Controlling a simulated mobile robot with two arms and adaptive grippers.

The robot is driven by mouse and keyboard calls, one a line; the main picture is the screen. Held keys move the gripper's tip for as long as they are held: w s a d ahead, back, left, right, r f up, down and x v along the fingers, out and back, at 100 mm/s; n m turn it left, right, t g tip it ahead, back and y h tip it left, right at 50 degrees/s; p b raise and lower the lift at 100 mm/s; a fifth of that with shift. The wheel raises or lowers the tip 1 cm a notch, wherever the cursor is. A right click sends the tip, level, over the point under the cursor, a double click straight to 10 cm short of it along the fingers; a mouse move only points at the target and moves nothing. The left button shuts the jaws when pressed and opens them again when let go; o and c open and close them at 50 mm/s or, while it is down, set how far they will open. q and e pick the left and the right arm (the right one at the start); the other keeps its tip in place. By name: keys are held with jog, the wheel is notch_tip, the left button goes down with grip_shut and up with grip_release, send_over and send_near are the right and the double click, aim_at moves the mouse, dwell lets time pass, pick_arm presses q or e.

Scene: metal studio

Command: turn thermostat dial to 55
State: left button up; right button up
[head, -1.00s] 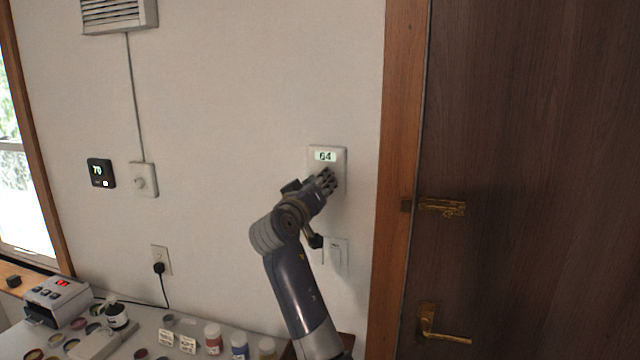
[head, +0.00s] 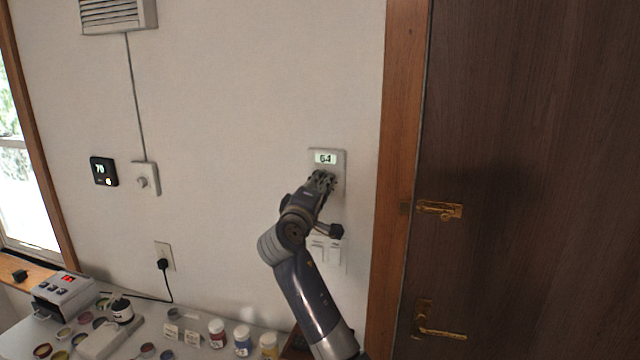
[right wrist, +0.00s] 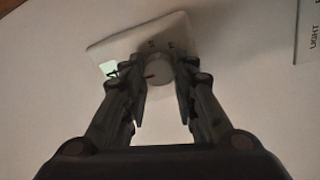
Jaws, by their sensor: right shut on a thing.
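The thermostat (head: 339,160) is a pale wall plate left of the door frame, with a lit display reading 64. My right gripper (head: 324,178) is at its lower part and hides the dial in the head view. In the right wrist view, the round white dial (right wrist: 159,68) with a red mark sits between the fingers of my right gripper (right wrist: 160,85), which are shut on it. The thermostat plate (right wrist: 112,48) looks tilted there, and its display is partly covered by a finger. My left gripper is not in view.
A light switch plate (head: 327,251) is just below the thermostat, close to my right arm. A brown door (head: 540,120) with brass handles is at the right. A black wall unit (head: 103,171) and a knob plate (head: 145,178) are at the left, above a cluttered table.

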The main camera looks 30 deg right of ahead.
jog(key=shift+o, duration=0.2)
jog(key=shift+c, duration=0.2)
jog(key=o, duration=1.1)
jog(key=v, duration=1.2)
jog(key=shift+f, duration=0.1)
